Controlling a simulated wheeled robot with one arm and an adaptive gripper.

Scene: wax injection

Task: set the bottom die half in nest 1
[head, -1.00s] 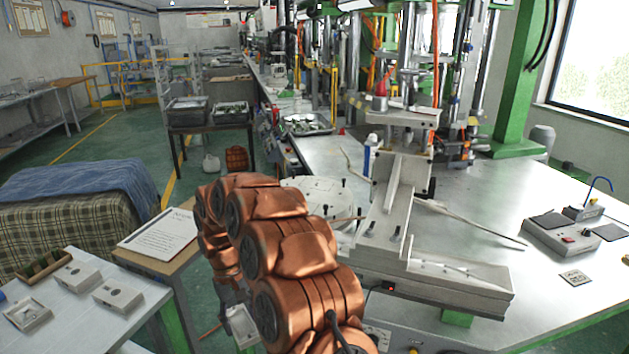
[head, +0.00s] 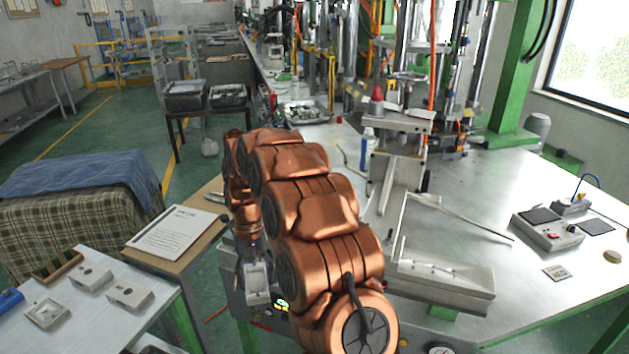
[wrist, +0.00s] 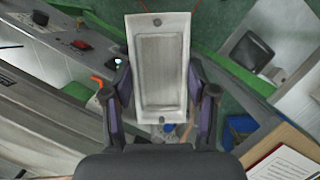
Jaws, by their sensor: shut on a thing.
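The die half (wrist: 160,70), a pale grey block with a shallow rectangular recess and a small hole at each end, is between the fingers of my gripper (wrist: 159,88) in the wrist view. My gripper is shut on it by its two long sides. In the head view the same die half (head: 257,283) hangs below my arm, recess showing, over the gap between the clipboard table and the bench. The round white plate seen earlier on the bench is now hidden behind my arm. I cannot make out nest 1.
More pale die blocks (head: 130,292) lie on the left table (head: 85,325). A clipboard (head: 168,232) lies on a wooden-topped stand. The press bench (head: 465,215) carries a metal fixture (head: 440,272) and a control box (head: 548,232).

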